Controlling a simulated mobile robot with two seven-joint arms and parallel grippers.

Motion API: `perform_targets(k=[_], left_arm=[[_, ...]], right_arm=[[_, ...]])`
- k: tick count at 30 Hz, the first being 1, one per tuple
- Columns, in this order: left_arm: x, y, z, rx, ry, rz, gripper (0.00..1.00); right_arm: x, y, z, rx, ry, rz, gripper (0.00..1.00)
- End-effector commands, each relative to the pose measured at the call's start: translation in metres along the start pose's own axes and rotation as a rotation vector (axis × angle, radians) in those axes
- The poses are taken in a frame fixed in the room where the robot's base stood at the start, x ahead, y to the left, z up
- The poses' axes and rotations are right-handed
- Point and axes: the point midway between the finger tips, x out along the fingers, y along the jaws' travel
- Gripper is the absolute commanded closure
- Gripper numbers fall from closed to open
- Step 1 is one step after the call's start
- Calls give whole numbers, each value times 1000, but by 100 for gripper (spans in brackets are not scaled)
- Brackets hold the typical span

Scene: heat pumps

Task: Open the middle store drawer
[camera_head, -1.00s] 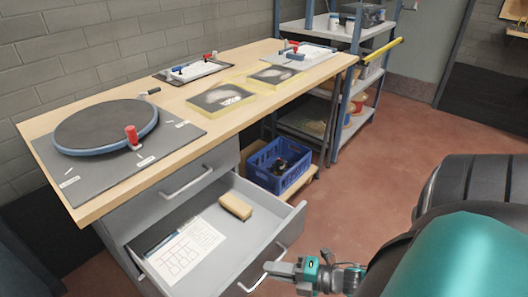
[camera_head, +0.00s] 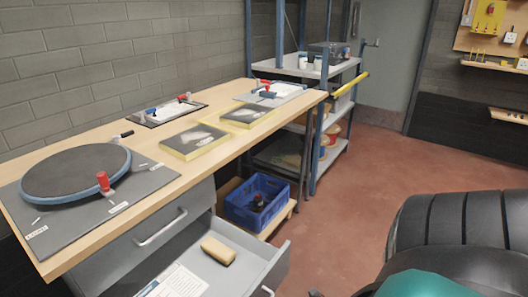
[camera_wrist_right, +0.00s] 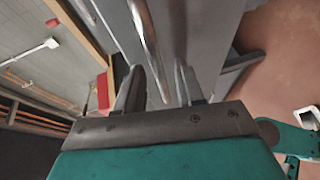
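A grey drawer (camera_head: 272,263) under the workbench is pulled well out, below a shut drawer (camera_head: 130,247). Inside the open drawer lie a tan block (camera_head: 218,250) and a printed sheet (camera_head: 178,283). Part of the open drawer's handle (camera_head: 267,291) shows at the bottom edge of the head view. In the right wrist view, my right gripper (camera_wrist_right: 158,88) has its fingers apart, with a metal handle bar (camera_wrist_right: 150,45) running between them. A gap shows beside the bar; contact cannot be told. My left gripper is in neither current view.
The workbench (camera_head: 240,150) carries a round turntable (camera_head: 75,172), yellow-edged pads (camera_head: 195,141) and small trays. A blue crate (camera_head: 257,200) stands on a low wooden platform beside the drawers. A shelf rack (camera_head: 330,150) stands behind.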

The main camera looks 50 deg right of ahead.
Motion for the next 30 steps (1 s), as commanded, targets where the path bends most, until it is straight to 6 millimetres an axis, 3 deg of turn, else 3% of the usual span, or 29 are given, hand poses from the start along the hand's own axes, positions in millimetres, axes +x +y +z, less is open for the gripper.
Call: perform_targets(k=[8, 21, 30], left_arm=[[-1, -1, 0, 8, -3, 0, 57], [-7, -1, -8, 8, -3, 0, 57], [-7, 0, -10, 4, -1, 0, 57]], right_arm=[[-9, 0, -1, 1, 1, -2, 62], [-99, 0, 0, 0, -1, -4, 62], [-128, 0, 0, 0, 0, -1, 62]])
